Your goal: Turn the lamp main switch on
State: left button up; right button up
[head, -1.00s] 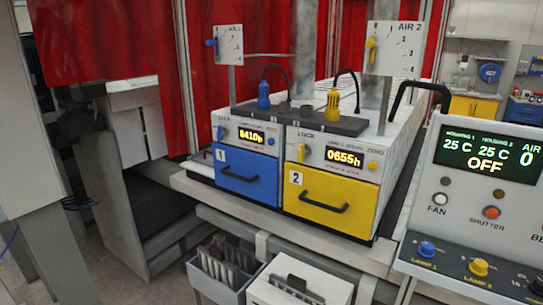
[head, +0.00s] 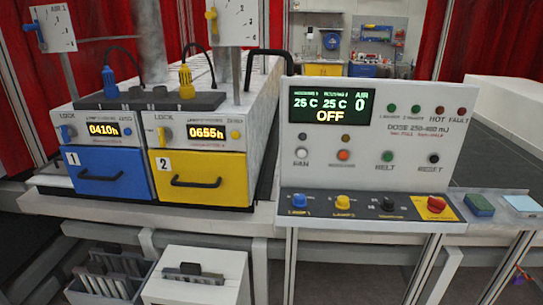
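The control panel (head: 380,135) stands right of centre in the head view. Its screen (head: 329,106) reads 25 C, 25 C, AIR 0 and OFF. On its sloped lower ledge are a blue knob (head: 299,200), a yellow knob (head: 342,202), a black knob (head: 388,203) and a red rotary switch on a yellow plate (head: 435,205). The red switch looks like a main switch, but its label is too small to read. Neither of my grippers is in view.
Left of the panel are a blue lamp drawer (head: 108,184) and a yellow one (head: 200,189), both shut, with displays reading 0410h and 0655h. A grey bin (head: 80,294) and a white box (head: 222,264) sit below.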

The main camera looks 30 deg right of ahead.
aim_at(436, 206)
jog(key=z, duration=1.55)
